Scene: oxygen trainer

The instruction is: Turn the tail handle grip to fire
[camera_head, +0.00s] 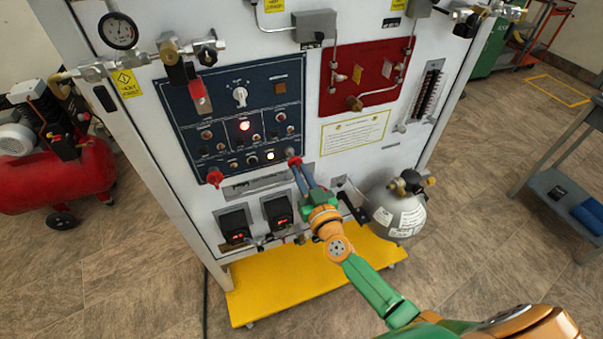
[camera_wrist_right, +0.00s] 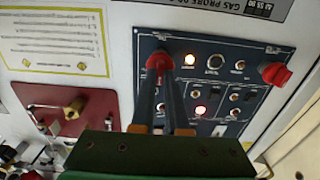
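Two red handles stick out from the lower edge of the dark blue control panel (camera_head: 240,118). One red handle (camera_head: 215,177) is at the panel's lower left, with nothing touching it. It also shows in the right wrist view (camera_wrist_right: 276,74). The other red handle (camera_head: 294,161) is at the lower right corner, at my right gripper's fingertips (camera_head: 297,168). In the right wrist view this handle (camera_wrist_right: 158,62) sits at the fingertips (camera_wrist_right: 163,82). The fingers are a little apart; whether they clamp it is unclear. I cannot read which handle is the tail grip. My left gripper is out of view.
A round grey tank (camera_head: 397,214) stands right of my right wrist, close to the arm. Two small displays (camera_head: 278,212) sit below the panel. A yellow base (camera_head: 290,277) juts out at floor level. A red compressor (camera_head: 60,175) stands at left.

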